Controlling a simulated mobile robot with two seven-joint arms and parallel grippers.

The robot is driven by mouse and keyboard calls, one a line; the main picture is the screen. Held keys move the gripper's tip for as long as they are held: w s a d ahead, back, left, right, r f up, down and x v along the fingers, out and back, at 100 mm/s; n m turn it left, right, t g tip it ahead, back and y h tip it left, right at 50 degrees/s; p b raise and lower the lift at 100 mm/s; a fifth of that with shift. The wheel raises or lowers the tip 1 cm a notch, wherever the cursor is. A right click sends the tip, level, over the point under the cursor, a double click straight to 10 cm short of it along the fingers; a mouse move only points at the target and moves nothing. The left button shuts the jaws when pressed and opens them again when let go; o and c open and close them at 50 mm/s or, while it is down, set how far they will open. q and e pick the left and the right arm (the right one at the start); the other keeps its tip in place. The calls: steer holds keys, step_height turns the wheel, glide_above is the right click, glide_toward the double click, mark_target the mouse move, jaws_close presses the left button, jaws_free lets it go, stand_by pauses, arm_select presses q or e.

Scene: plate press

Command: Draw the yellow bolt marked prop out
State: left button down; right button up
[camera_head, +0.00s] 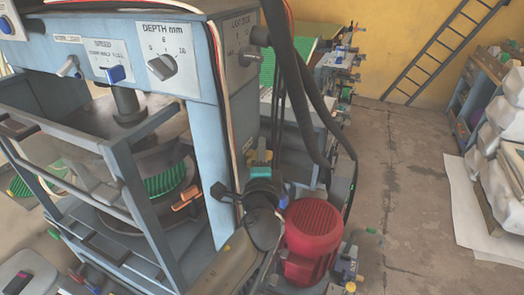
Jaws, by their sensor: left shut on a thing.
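My left arm comes up from the bottom of the head view beside the press's front right post. My left gripper (261,158) is small and dark at its end, just right of the post. It is shut on a small yellow piece (263,155), which looks like the yellow bolt; any lettering on it is too small to read. How far the bolt sits in its seat is hidden. The blue-grey press (207,150) has an open frame at the left, with an orange handle-like piece (187,200) low on it. My right gripper is not in view.
A red motor (313,232) stands close to the right of my left arm. Thick dark hoses (290,80) hang behind the gripper. A dark knob (220,191) sticks out beside the post. The concrete floor (400,200) at the right is clear, with white sacks (500,120) beyond.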

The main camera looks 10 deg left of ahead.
arm_select(q)
steer(key=shift+d, duration=0.1)
stand_by(0.5)
steer(key=shift+s+d+b, duration=0.25)
steer(key=shift+d+b, duration=0.05)
steer(key=shift+d, duration=1)
steer(key=shift+s+d+b, duration=0.25)
steer(key=shift+d, duration=1)
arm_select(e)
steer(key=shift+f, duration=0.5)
arm_select(q)
steer(key=c, duration=0.8)
jaws_free()
steer(key=shift+d, duration=0.15)
steer(key=shift+o, duration=0.2)
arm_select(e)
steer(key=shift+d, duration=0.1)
